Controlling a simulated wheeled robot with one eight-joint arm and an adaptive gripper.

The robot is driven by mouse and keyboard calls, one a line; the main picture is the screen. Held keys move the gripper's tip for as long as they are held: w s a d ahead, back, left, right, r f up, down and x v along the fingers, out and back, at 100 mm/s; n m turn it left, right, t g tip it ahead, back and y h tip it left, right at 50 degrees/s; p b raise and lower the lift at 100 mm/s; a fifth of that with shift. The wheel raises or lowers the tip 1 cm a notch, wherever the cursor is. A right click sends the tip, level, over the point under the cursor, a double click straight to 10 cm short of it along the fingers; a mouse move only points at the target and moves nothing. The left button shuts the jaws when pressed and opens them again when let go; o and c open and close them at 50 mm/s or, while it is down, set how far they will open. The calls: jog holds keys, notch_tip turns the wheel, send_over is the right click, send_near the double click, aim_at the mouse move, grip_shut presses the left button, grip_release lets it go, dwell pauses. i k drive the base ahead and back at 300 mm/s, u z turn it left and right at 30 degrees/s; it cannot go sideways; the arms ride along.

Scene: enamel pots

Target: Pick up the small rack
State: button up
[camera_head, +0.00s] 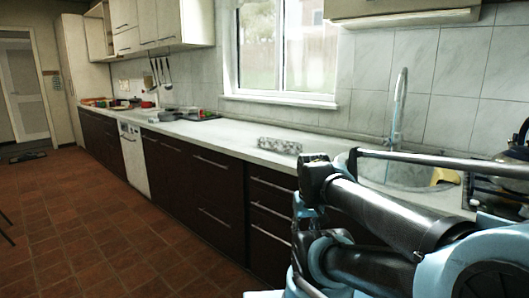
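A small, low, pale grey piece with an open, patterned look (279,145) lies on the white countertop below the window's right side. It may be the small rack, but it is too small in the picture to be sure. My arm fills the lower right, in front of the counter and sink. I cannot make out my gripper's fingertips among the dark and light blue links. Nothing held can be seen.
The long countertop (230,143) runs back left over dark cabinets (175,172). A dark tray with items (195,116) stands farther along it. A round sink with a tall faucet (398,105) is at right, near a kettle (515,165).

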aim_at(279, 144)
jog(key=u, duration=1.65)
jog(key=i, duration=1.65)
jog(key=z, duration=3.6)
